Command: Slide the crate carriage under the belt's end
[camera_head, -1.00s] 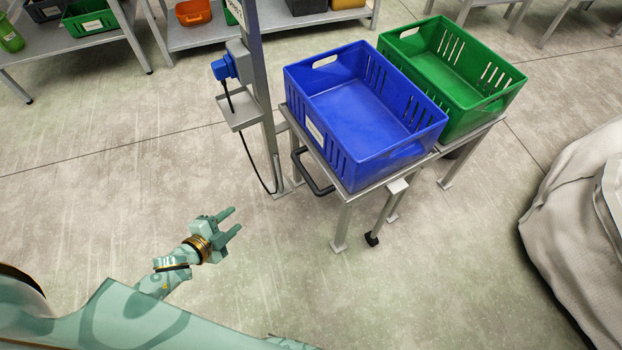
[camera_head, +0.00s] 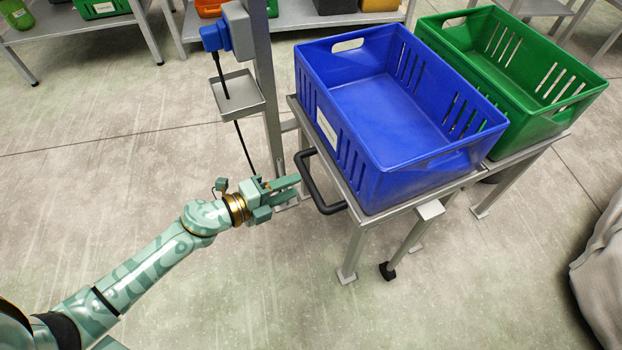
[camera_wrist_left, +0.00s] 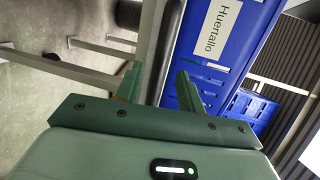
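The crate carriage (camera_head: 353,250) is a grey metal frame on legs. A blue crate (camera_head: 395,100) and a green crate (camera_head: 525,75) sit side by side on top. A black U-shaped handle (camera_head: 318,190) sticks out from its left side. My left gripper (camera_head: 292,187) is at the handle, fingers pointing toward it. In the left wrist view the fingers (camera_wrist_left: 160,82) are apart, with a dark bar running up between them and the blue crate's labelled wall (camera_wrist_left: 222,50) beyond. I cannot tell whether they touch the handle. My right gripper and the belt are not in view.
A grey post (camera_head: 266,90) with a blue plug (camera_head: 214,37), small tray (camera_head: 237,92) and hanging cable stands just left of the carriage. A pale sack (camera_head: 602,270) is at the right edge. Shelves (camera_head: 80,30) line the back. The floor in front is clear.

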